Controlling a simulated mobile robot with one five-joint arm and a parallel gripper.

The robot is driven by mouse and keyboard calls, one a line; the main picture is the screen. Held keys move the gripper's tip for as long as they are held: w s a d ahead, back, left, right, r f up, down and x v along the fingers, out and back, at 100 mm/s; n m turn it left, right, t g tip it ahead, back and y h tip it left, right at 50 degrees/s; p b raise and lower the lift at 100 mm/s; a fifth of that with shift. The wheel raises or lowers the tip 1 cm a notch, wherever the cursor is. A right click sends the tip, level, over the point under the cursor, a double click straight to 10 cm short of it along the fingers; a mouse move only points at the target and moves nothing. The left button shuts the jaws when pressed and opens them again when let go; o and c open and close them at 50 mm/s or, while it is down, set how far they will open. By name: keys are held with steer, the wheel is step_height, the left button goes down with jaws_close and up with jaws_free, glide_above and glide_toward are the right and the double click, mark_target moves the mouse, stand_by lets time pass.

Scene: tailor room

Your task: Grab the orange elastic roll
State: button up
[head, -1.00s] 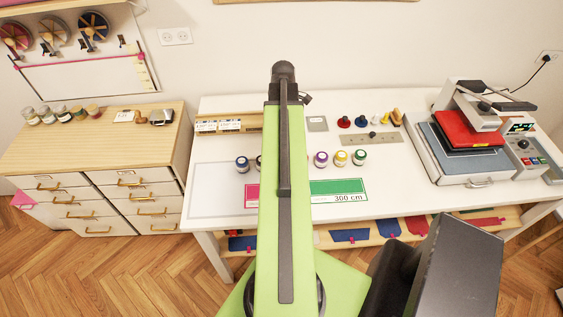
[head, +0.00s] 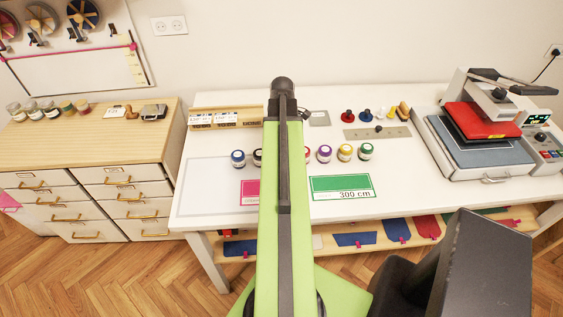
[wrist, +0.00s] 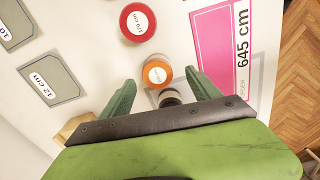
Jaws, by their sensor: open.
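The orange elastic roll (wrist: 156,73) shows in the wrist view as a small upright roll with an orange rim and a pale label on top. My gripper (wrist: 159,77) is open, with one green finger on each side of the roll in the picture. I cannot tell whether the fingertips are down at the roll's height. Neither finger clearly touches it. A dark roll (wrist: 170,97) sits just below the orange one in the wrist view, partly hidden by my gripper. In the head view my arm hides the orange roll and my gripper's fingers.
A red roll (wrist: 138,22) stands close above the orange one in the wrist view. A pink card (wrist: 226,45) lies to the right. In the head view, a blue roll (head: 238,157), purple roll (head: 325,153) and yellow roll (head: 345,152) stand on the white table. A heat press (head: 480,130) is at right.

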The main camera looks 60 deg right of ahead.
steer(key=f+b, duration=0.4)
steer(key=f, duration=0.1)
steer(key=shift+w+d+f+b, duration=0.1)
steer(key=shift+d+f+b, duration=0.1)
steer(key=shift+b, duration=0.2)
steer(key=shift+r, duration=0.2)
steer(key=shift+c, duration=0.2)
steer(key=c, duration=1.4)
steer(key=shift+r+p, duration=0.15)
steer(key=shift+p, duration=0.15)
step_height(320, 180, up, 4)
steer(key=p, duration=0.4)
steer(key=shift+r, duration=0.25)
steer(key=s+r+p, duration=0.2)
steer(key=s, duration=0.1)
steer(key=s+d+r+p, duration=0.1)
steer(key=s+r+p, duration=0.1)
steer(key=s, duration=0.2)
steer(key=s+d+r+p, duration=0.1)
steer(key=s+r+p, duration=0.1)
steer(key=s, duration=0.2)
steer(key=shift+s+d+p, duration=0.2)
steer(key=shift+s+p, duration=0.05)
steer(key=shift+p, duration=0.05)
